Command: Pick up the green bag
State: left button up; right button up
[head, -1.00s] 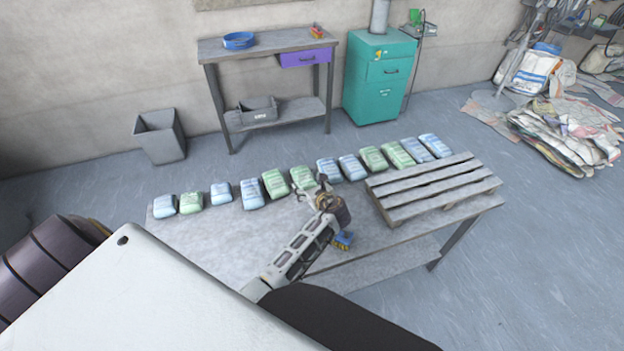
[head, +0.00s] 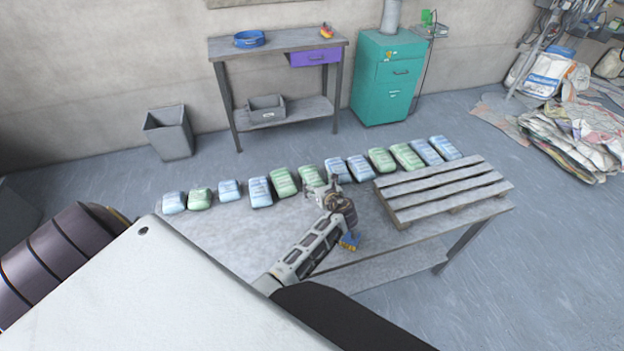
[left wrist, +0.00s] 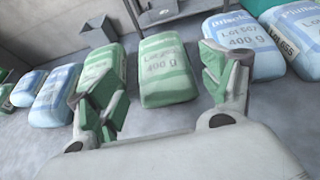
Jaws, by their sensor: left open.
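A row of blue and green bags lies along the far edge of the grey table (head: 235,235). A green bag (head: 312,174) near the middle of the row is partly covered by my left gripper (head: 322,190). In the left wrist view, a green bag (left wrist: 167,75) labelled 400 g shows between my two open fingers, beyond their tips and apart from them. A second green bag (left wrist: 107,62) is partly behind the left finger; in the head view it is the one to the left (head: 284,182). My left gripper is open and empty. My right gripper is not in view.
A blue bag (head: 338,171) lies close on the right of the middle green bag. A slatted wooden pallet (head: 445,191) lies on the table's right part. A blue and yellow brush (head: 349,242) is near the front edge. The table's left part is clear.

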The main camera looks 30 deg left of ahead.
aim_at(313, 176)
pick_arm(q)
jog(key=shift+a, duration=0.1)
jog(key=shift+w+a, duration=0.2)
jog(key=shift+w, duration=0.05)
jog(key=x, duration=0.3)
jog(key=shift+w+a, duration=0.15)
jog(key=shift+w+a+f, duration=0.3)
jog(key=shift+w+a, duration=0.1)
jog(key=shift+a, duration=0.1)
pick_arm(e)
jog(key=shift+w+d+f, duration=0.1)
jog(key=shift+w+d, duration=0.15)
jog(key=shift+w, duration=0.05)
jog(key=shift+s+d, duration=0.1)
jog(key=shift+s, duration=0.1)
